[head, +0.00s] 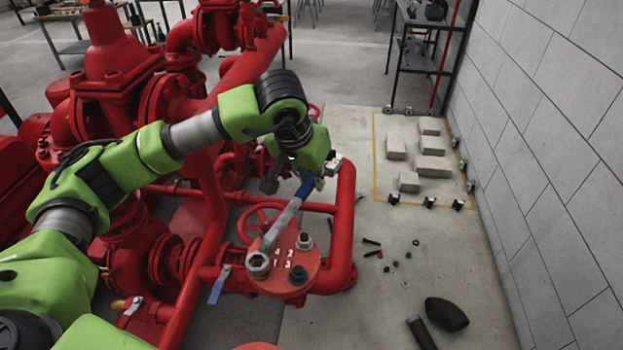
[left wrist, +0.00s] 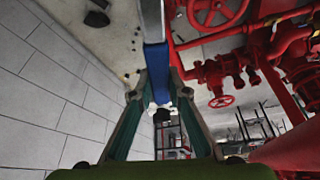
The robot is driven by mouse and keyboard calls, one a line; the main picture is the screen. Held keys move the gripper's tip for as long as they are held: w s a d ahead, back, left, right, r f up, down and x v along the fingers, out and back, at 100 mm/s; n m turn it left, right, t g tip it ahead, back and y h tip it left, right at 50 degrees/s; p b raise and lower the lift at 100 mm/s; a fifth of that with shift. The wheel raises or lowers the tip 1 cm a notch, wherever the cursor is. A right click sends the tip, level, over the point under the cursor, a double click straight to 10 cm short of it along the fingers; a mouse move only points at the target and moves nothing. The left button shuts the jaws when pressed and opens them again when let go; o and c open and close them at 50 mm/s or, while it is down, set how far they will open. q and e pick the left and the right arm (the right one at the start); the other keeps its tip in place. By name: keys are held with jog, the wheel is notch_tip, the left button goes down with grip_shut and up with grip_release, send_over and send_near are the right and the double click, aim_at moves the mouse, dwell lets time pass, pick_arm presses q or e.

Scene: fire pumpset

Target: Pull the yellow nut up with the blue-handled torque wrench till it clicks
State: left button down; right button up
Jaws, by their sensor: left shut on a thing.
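The torque wrench (head: 283,222) has a grey shaft and a blue handle. Its handle (head: 305,187) points to the back right, and its ring head (head: 258,262) is at the left edge of the round red flange (head: 272,281). My left gripper (head: 298,180) is shut on the blue handle; the left wrist view shows the handle (left wrist: 158,75) between its fingers. A grey nut (head: 304,242) and a dark blue nut (head: 298,275) are on the flange. I see no yellow nut; the wrench head may hide it. My right gripper is not in view.
Red pipes (head: 343,225) and a red handwheel (head: 259,224) surround the flange. A blue-handled lever (head: 219,286) is at its left. Grey blocks (head: 409,182) and loose dark parts lie on the floor at the right, before a block wall (head: 560,160).

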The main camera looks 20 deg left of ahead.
pick_arm(q)
jog(key=shift+r+p, duration=0.75)
jog(key=shift+r, duration=1.15)
